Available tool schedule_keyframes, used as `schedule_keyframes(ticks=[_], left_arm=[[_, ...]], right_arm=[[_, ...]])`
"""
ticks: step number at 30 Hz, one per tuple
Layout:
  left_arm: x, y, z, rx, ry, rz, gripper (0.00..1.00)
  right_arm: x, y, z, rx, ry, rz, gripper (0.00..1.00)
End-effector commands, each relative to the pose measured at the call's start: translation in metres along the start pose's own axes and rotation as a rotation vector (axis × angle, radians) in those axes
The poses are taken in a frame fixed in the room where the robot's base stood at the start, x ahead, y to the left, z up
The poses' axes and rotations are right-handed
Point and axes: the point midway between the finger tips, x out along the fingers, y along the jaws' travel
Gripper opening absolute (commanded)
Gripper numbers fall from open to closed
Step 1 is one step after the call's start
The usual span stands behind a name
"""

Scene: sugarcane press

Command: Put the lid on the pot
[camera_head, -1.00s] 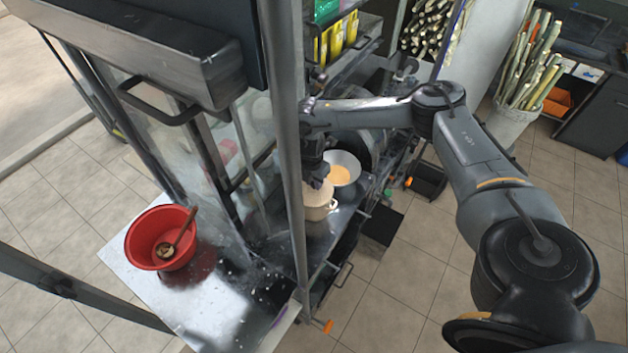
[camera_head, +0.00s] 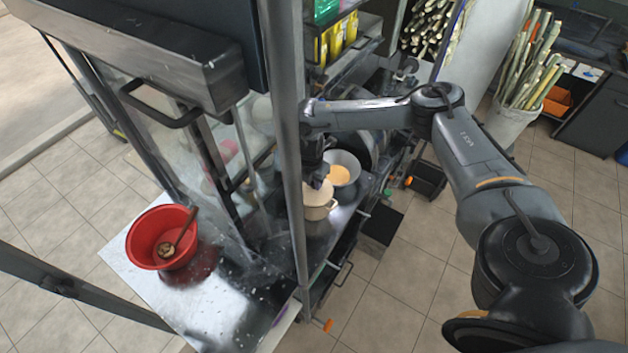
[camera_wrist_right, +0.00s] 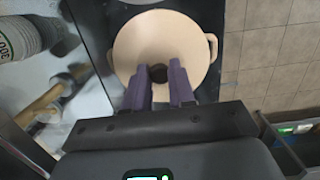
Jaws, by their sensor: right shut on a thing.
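The cream pot (camera_head: 321,212) stands on the dark counter behind the metal post, with side handles showing in the right wrist view (camera_wrist_right: 213,47). The round cream lid (camera_wrist_right: 165,38) with a dark knob covers the pot's opening in that view. I cannot tell whether it rests on the rim or sits just above it. My right gripper (camera_head: 319,183) points down over the pot. Its purple fingers (camera_wrist_right: 160,82) are shut on the lid's knob. The left gripper is not in view.
A metal bowl (camera_head: 353,164) with yellow contents stands close behind the pot. A vertical metal post (camera_head: 292,150) stands just left of the pot. A red basin (camera_head: 148,229) sits on the metal table (camera_head: 213,318) at left.

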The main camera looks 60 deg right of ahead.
Motion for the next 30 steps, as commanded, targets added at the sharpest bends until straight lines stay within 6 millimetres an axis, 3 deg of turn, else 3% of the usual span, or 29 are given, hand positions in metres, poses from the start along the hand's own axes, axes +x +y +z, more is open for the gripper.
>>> schedule_keyframes(ticks=[15,16,18,30], left_arm=[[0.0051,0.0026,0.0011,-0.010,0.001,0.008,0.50],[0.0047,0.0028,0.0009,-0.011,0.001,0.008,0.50],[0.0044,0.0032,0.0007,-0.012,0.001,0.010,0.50],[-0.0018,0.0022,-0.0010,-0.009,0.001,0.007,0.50]], right_arm=[[0.0100,0.0002,-0.0014,0.000,0.000,0.000,0.00],[0.0094,0.0003,-0.0013,0.000,0.000,0.001,0.27],[0.0091,0.0003,-0.0012,0.000,0.000,0.001,0.35],[0.0027,0.0000,-0.0009,0.000,0.000,0.000,0.35]])
